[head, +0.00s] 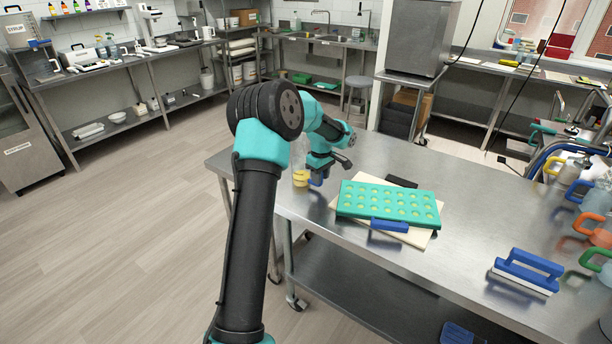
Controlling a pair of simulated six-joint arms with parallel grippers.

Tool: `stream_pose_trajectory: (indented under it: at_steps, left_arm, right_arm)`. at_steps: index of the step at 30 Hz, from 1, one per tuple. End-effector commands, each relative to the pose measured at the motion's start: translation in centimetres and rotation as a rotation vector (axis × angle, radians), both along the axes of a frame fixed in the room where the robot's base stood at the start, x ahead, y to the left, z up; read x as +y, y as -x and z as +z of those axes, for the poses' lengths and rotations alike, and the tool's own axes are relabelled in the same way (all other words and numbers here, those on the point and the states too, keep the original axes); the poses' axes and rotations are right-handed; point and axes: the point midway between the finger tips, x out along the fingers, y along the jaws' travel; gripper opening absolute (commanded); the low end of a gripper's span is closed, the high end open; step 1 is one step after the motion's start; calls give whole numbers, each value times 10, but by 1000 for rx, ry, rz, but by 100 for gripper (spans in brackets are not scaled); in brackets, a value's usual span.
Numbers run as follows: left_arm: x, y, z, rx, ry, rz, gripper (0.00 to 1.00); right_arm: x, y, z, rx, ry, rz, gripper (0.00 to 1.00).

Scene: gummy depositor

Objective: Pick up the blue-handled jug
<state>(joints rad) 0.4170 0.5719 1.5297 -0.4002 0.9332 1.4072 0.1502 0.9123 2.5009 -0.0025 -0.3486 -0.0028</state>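My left gripper (333,166) hangs over the far left part of the steel table. Its fingers are small and partly hidden, so I cannot tell if they are open or shut. Just below and left of it stands a small clear container with yellow in it (300,178). A blue part (317,181) shows beside that container under the gripper; I cannot tell whether it is its handle or whether they touch. Another clear jug with a blue handle (580,191) stands at the right side of the table, far from the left gripper. My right gripper is out of view.
A teal mold (388,203) with round cavities lies on a pale board (420,240). A blue-handled scraper (527,272) lies to its right. Orange-handled (593,229) and green-handled (592,262) jugs stand along the right edge. Bare steel table (470,185) shows between.

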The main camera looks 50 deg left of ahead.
Motion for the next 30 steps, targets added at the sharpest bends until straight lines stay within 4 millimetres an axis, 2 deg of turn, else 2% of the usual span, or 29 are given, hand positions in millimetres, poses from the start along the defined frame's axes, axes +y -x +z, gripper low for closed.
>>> stream_pose_trajectory:
  at_steps: [1, 10, 23, 30]
  left_arm:
    - [0, 0, 0, 0, 0, 0, 28]
    - [0, 0, 0, 0, 0, 0, 0]
    - [0, 0, 1, -1, 0, 0, 0]
    - [0, 0, 15, -3, -1, 1, 0]
  right_arm:
    - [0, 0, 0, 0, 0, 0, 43]
    - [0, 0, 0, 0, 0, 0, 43]
    - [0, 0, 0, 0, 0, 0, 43]
    - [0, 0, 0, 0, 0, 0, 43]
